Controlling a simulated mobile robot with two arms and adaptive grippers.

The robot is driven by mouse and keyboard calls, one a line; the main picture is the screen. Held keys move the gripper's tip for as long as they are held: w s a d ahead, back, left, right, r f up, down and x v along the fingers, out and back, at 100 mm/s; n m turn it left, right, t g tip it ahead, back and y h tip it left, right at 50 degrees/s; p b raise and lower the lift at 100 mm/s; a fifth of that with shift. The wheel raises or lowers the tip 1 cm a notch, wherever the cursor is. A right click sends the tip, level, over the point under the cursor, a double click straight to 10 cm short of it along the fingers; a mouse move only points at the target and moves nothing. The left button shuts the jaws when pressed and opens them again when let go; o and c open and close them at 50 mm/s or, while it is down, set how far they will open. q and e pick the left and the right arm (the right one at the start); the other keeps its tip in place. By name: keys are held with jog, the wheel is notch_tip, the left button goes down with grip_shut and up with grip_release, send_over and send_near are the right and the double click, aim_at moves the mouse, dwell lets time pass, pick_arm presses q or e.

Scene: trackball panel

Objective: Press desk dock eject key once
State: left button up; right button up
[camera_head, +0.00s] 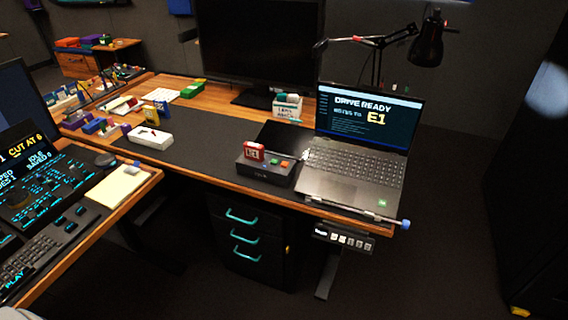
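A dark desk dock (264,170) sits near the front edge of the wooden desk, just left of the open laptop (356,160). A red cartridge (254,152) with a pale label stands upright at the dock's top left; the label seems to read E1. To its right on the dock's top are an orange key (274,160) and a green key (285,164). Any lettering on the keys is too small to read, so I cannot tell which one is eject. The laptop screen reads "DRIVE READY" and "E1". Neither of my grippers is in view.
A dark mat (200,145) covers much of the desk. A white box (150,137), a holder (287,107), a monitor (260,45) and a black lamp (428,40) stand around it. A button panel (343,238) hangs under the front edge. A console desk is at left.

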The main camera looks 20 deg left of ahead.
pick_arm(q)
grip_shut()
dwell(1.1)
